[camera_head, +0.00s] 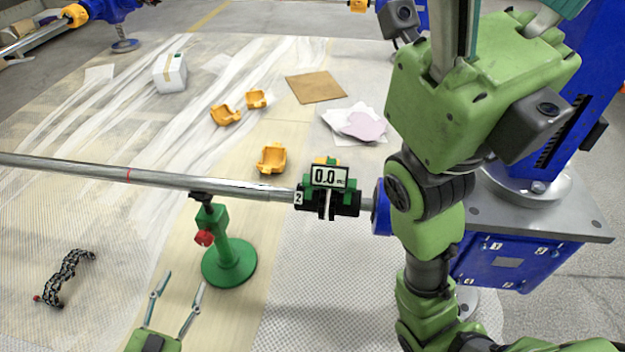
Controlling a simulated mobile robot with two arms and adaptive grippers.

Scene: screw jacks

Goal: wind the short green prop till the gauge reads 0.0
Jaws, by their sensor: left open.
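The short green prop (219,225) stands upright on a round base under the long metal bar (235,187). Its dark head is at the bar's underside; I cannot tell if they touch. A red knob (204,238) sits on the prop's side.
A dark chain-like item (66,275) lies at the left. Several orange pieces (271,158), a white box (170,72), a brown sheet (316,87) and pale sheets (357,123) lie beyond the bar. A blue machine stand (505,262) is at the right.

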